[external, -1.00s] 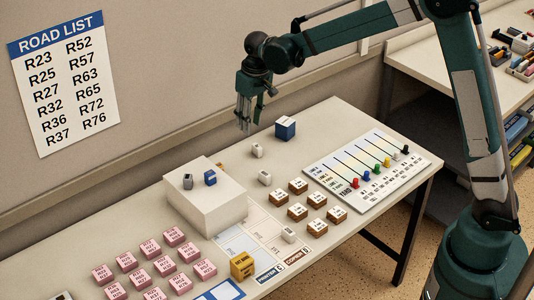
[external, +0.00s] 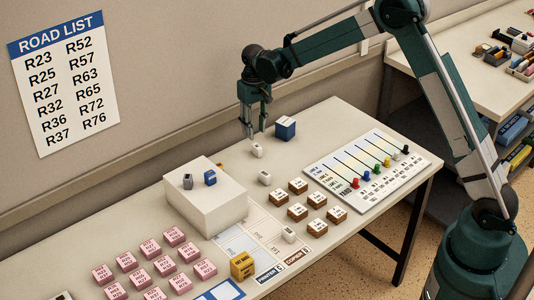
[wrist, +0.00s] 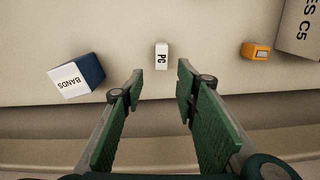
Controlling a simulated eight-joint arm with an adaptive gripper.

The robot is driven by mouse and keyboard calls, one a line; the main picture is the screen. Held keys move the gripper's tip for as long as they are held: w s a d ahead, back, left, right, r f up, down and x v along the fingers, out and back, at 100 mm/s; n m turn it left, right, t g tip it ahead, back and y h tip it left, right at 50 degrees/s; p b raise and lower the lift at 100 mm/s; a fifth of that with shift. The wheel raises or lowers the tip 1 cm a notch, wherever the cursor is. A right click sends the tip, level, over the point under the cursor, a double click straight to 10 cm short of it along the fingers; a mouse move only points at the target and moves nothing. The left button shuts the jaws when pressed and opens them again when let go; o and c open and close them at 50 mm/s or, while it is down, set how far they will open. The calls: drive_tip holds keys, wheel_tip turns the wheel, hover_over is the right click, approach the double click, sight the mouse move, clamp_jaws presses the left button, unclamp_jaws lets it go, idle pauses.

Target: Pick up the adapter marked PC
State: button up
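The adapter marked PC (wrist: 162,56) is a small white block standing on the table. It also shows in the external view (external: 257,150), near the wall side of the table. My gripper (external: 252,132) is above and close to it, fingers pointing down. In the wrist view my gripper (wrist: 159,82) is open, its green fingers spread apart with nothing between them. The adapter lies beyond the fingertips, about in line with the gap. I cannot tell the exact height left between them.
A blue and white BANDS box (wrist: 78,76) stands left of the adapter in the wrist view, and right of it externally (external: 285,128). An orange item (wrist: 255,51) and a large white box (wrist: 301,27) are to the right. Another small white block (external: 265,178) stands nearby.

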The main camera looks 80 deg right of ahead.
sight(255, 144)
drive_tip(key=shift+f, duration=0.1)
drive_tip(key=shift+f, duration=1.2)
drive_tip(key=shift+a+f, duration=0.1)
drive_tip(key=shift+w+f+b, duration=0.1)
drive_tip(key=shift+f+b, duration=0.35)
drive_tip(key=shift+f, duration=2.05)
drive_tip(key=shift+c, duration=0.5)
drive_tip(key=c, duration=0.7)
